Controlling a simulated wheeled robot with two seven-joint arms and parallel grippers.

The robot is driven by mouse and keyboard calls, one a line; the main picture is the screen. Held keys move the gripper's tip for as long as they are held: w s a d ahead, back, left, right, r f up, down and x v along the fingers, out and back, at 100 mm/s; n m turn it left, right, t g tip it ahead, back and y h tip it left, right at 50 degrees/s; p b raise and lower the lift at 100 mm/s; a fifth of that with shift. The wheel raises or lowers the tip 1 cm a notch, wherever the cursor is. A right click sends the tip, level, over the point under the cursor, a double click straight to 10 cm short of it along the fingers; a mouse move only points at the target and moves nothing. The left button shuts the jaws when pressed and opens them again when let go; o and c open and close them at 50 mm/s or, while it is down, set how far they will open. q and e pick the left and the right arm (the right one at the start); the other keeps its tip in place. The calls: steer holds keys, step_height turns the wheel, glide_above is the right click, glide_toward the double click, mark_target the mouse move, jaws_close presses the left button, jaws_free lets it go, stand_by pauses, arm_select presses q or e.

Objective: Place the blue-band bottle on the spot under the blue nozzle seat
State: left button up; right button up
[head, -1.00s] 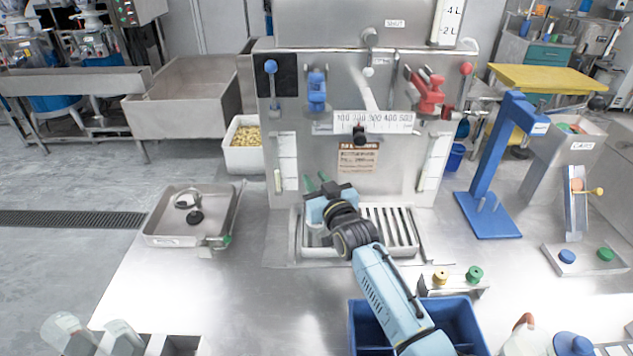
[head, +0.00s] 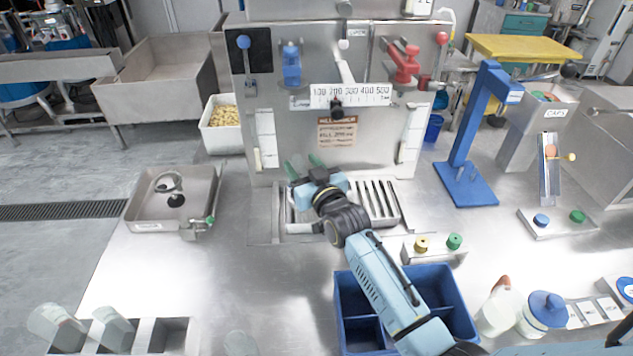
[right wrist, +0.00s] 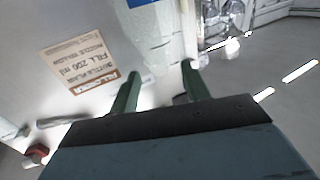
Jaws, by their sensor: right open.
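My right gripper (head: 303,166) is in front of the filling machine's panel, below the blue nozzle seat (head: 291,64). Its green fingers are apart; they also show in the right wrist view (right wrist: 160,84). A clear, see-through bottle (right wrist: 168,42) shows between and beyond the fingers in that view. In the head view a pale, clear shape (head: 297,214) shows beside the gripper over the left part of the drip tray (head: 282,237). My gripper hides much of it, and I cannot make out a blue band or its exact base. My left gripper is out of view.
Clear bottles (head: 57,326) stand in a rack at the lower left. A blue divided bin (head: 349,318) is at the front, under my right arm. A blue stand (head: 466,170) is to the right, a steel basin (head: 150,208) to the left. The table left of the bin is mostly clear.

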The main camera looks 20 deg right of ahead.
steer(key=s+d, duration=0.1)
steer(key=s, duration=0.7)
steer(key=shift+s, duration=0.2)
